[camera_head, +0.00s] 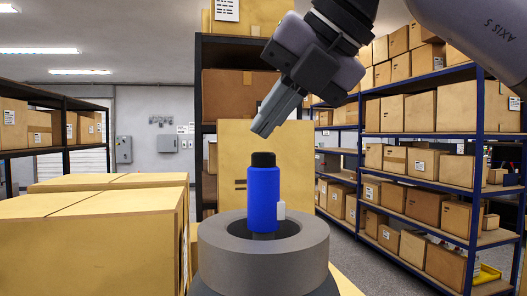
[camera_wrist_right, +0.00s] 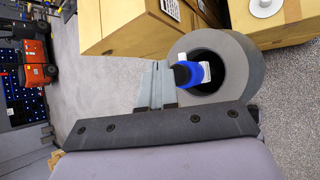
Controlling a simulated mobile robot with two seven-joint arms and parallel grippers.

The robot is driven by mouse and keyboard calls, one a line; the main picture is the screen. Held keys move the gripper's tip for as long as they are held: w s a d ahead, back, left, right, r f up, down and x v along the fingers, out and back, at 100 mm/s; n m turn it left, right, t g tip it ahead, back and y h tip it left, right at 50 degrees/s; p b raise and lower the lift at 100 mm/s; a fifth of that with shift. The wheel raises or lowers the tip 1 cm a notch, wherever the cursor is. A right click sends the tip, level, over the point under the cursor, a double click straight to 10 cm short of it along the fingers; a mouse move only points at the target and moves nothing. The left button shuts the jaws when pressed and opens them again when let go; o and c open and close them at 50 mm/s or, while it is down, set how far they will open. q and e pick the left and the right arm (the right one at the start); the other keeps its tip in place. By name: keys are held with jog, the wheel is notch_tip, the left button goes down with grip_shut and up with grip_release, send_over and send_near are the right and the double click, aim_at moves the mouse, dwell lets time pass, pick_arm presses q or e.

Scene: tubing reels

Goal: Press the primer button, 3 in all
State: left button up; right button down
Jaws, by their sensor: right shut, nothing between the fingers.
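A blue cylinder (camera_head: 263,198) with a black cap (camera_head: 263,159) stands upright in the hollow of a grey ring-shaped reel (camera_head: 263,262). A small white tab (camera_head: 281,210) sits at the cylinder's right side. I cannot tell for sure which part is the primer button. My right gripper (camera_head: 262,130) is shut and empty, its fingertips pointing down and left, a little above the black cap and apart from it. The right wrist view shows the shut fingers (camera_wrist_right: 156,72) beside the blue cylinder (camera_wrist_right: 186,76) and the reel (camera_wrist_right: 236,66). My left gripper is out of view.
Large cardboard boxes (camera_head: 95,235) stand at the left, and another box (camera_head: 293,150) is behind the cylinder. A blue-framed shelf (camera_head: 475,160) full of boxes is at the right. A red forklift (camera_wrist_right: 32,48) shows in the right wrist view, with open grey floor before it.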

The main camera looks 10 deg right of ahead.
aim_at(270, 153)
jog(key=shift+f, duration=0.15)
dwell(0.4)
jog(key=shift+f+b, duration=0.3)
jog(key=shift+b, duration=0.15)
jog(key=shift+f+b, duration=0.55)
dwell(0.5)
jog(key=shift+r, duration=0.1)
jog(key=shift+r+p, duration=0.8)
jog(key=shift+r, duration=0.05)
jog(key=shift+r, duration=0.15)
notch_tip(270, 153, up, 5)
jog(key=p, duration=0.4)
